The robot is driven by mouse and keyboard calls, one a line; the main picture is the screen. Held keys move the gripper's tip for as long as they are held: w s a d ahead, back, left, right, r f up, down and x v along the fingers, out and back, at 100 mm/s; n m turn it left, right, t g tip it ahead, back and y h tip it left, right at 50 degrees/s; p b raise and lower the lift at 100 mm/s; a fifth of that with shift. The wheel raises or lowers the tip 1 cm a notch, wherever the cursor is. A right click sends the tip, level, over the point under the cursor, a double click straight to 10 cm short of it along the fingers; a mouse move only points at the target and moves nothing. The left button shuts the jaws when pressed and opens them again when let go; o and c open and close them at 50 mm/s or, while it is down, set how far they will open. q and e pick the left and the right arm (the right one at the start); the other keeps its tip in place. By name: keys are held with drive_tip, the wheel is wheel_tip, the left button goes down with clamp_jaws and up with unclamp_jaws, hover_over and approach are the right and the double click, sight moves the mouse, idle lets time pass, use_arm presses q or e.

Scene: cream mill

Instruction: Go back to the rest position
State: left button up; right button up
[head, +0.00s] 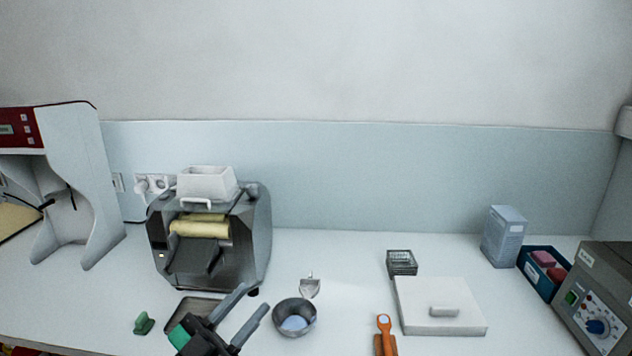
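My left gripper (254,298) shows at the bottom, left of centre, with its two dark grey fingers pointing up and to the right. The fingers are apart, and I see nothing held between them. It is in front of the grey mill (258,235) and just left of a metal bowl (279,325). A green patch shows beside the gripper's body; I cannot tell whether it is part of it.
The mill carries a white hopper (207,185). A dark tray (180,306) and small green object (144,322) lie nearby. A scoop (309,288), orange tool (384,322), white lidded slab (420,325) and blue bin (540,283) stand rightward. The counter's middle back is clear.

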use_arm(q)
drive_tip(key=s+a+f+n+g+y, duration=0.1)
drive_tip(key=a+f+n+y, duration=0.55)
drive_tip(key=f+y, duration=0.3)
drive_tip(key=s+a+f+n+g+y, duration=0.1)
drive_tip(key=a+f+n+y, duration=0.55)
drive_tip(key=f+y, duration=0.35)
drive_tip(key=s+f+m+g+h, duration=0.1)
drive_tip(key=s+f+g, duration=0.55)
drive_tip(key=s, duration=0.35)
drive_tip(key=s+f+g+h, duration=0.1)
drive_tip(key=s+f+g, duration=0.4)
drive_tip(key=s+f, duration=0.4)
wheel_tip(320, 180, down, 30)
drive_tip(key=s+d, duration=0.1)
drive_tip(key=s+a+f+g, duration=0.2)
drive_tip(key=s+a+f, duration=0.1)
drive_tip(key=s+f, duration=1.6)
drive_tip(key=shift+s+a+f+m, duration=0.15)
drive_tip(key=shift+f+m, duration=0.15)
drive_tip(key=shift+f, duration=0.15)
